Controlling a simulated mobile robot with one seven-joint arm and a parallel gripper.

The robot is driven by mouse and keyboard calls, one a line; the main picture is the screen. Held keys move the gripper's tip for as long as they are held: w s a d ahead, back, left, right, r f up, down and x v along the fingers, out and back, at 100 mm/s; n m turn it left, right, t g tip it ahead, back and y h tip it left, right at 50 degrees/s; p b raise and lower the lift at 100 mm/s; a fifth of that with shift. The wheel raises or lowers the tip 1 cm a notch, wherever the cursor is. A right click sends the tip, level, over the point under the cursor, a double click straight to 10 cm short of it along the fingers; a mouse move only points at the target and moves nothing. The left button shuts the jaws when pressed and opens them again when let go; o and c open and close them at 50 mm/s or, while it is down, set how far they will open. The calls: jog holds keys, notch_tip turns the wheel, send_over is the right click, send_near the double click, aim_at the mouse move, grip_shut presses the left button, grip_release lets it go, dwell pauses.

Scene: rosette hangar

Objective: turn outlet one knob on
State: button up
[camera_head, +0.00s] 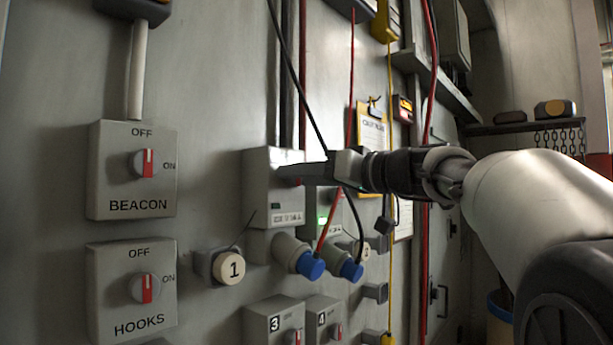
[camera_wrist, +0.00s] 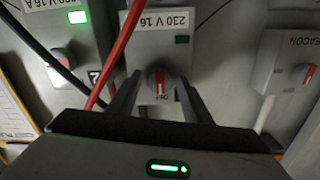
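Outlet one is a grey box (camera_head: 262,170) on the wall in the head view, with a dark indicator on its lower front. The wrist view shows this box (camera_wrist: 140,52) inverted, with a "230 V 16" label and an unlit green indicator. Its round knob (camera_wrist: 159,80) has a red bar standing in line with the OFF mark. My gripper (camera_head: 290,173) is at the box front in the head view and hides the knob there. In the wrist view my gripper (camera_wrist: 158,92) is open, with one finger on each side of the knob. I cannot tell whether they touch it.
A neighbouring outlet (camera_wrist: 68,38), marked 2, has a lit green indicator. Red and black cables (camera_wrist: 117,55) run close beside my gripper. Blue plugs (camera_head: 310,266) sit below the outlets. BEACON (camera_head: 105,165) and HOOKS (camera_head: 108,292) switches are at the left.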

jog(key=c, duration=0.8)
jog(key=shift+m, duration=0.4)
jog(key=m+p, duration=0.2)
jog(key=m, duration=1.5)
jog(key=shift+p, duration=0.4)
jog(key=o, duration=1.1)
jog(key=shift+c, duration=0.2)
